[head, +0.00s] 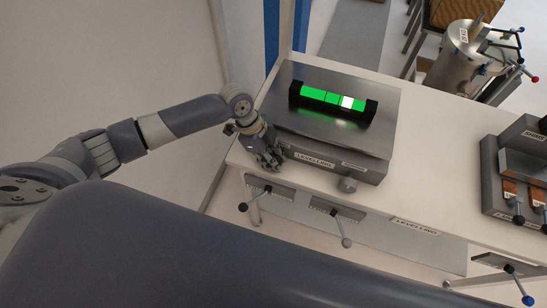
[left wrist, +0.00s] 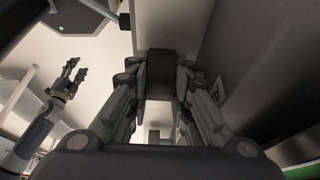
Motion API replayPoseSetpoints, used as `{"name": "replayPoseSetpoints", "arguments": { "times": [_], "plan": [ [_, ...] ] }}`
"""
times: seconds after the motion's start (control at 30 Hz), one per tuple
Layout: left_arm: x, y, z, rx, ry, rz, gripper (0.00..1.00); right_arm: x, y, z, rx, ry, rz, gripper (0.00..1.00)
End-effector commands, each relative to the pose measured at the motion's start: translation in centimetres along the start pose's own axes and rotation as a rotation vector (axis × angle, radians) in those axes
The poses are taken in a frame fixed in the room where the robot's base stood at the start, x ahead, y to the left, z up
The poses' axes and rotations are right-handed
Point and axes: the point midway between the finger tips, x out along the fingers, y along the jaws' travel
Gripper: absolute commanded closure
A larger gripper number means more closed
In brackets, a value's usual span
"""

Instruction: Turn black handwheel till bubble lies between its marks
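The level vial (head: 320,96) is a green strip in a black housing on the grey levelling plate (head: 300,118). Its white bubble (head: 347,102) lies right of the two dark marks, towards the right end. My left gripper (head: 269,161) is at the plate's front left corner and hides the handwheel there in the head view. In the left wrist view, the black handwheel (left wrist: 160,66) shows as a dark block between the left fingers, which close on both its sides. My right gripper (left wrist: 73,77) shows in the left wrist view, fingers apart and empty.
A grey knob (head: 348,185) sits at the plate's front right. Several levers with ball ends hang along the bench's front edge, one (head: 346,242) below the plate. A grey fixture (head: 490,180) stands at the right, and a metal chamber (head: 462,58) behind. White bench top (head: 430,150) is clear between.

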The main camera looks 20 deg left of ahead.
Motion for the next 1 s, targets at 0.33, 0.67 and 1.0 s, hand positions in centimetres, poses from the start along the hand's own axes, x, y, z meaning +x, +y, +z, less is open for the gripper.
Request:
{"name": "replayPoseSetpoints", "arguments": {
  "times": [0.33, 0.67, 1.0],
  "plan": [
    [-0.2, 0.0, -0.4, 0.001, -0.062, 0.002, 1.00, -1.2, 0.0, -0.1, 0.000, 0.000, 0.000, 0.54],
    [-0.3, 0.0, -0.9, 0.003, -0.306, 0.002, 1.00, -4.5, 0.1, -0.4, 0.000, 0.001, 0.000, 0.54],
    [0.4, -0.1, -1.0, 0.002, -0.622, 0.000, 1.00, -6.2, 0.1, -0.6, -0.001, 0.001, 0.000, 0.54]
  ]
}}
